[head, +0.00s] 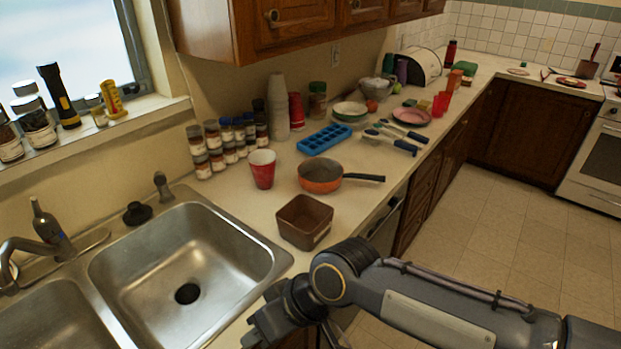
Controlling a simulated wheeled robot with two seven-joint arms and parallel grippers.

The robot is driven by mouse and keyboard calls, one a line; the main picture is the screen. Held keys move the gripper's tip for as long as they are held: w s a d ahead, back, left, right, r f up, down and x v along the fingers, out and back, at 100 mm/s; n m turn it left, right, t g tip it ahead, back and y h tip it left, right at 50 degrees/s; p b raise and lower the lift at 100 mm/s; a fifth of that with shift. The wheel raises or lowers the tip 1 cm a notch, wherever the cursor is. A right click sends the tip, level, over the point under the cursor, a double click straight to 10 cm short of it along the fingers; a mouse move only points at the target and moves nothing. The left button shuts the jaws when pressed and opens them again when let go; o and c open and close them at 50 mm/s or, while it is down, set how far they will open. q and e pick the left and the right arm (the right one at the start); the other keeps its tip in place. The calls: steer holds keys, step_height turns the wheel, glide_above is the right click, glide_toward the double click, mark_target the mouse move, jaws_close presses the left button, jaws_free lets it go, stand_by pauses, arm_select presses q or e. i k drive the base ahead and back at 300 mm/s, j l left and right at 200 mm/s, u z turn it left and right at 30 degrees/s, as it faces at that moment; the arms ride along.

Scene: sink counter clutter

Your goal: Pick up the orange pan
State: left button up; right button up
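The orange pan (320,184) sits upright on the counter, right of the sink, with its dark handle (364,178) pointing right. My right gripper (262,328) is at the bottom of the head view, near the counter's front edge by the sink. It is apart from the pan, nearer to me and lower in the picture. Its fingers are dark and partly hidden by the wrist, so their opening is unclear. My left gripper is not in view.
A brown square box (304,221) stands just in front of the pan. A red cup (262,170) is left of it, and a blue ice tray (324,139) lies behind. Utensils (392,138) lie behind the handle. The double sink (185,262) is at left.

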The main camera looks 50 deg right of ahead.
mark_target(320, 176)
steer(key=z, duration=1.85)
steer(key=i+l, duration=0.2)
steer(key=l, duration=0.15)
steer(key=i+l, duration=0.2)
steer(key=l, duration=0.15)
steer(key=i+l+u, duration=0.1)
steer(key=l, duration=0.25)
steer(key=i+l, duration=0.45)
steer(key=l, duration=0.3)
steer(key=i+l+u, duration=0.1)
steer(key=l, duration=0.3)
steer(key=i+l, duration=0.3)
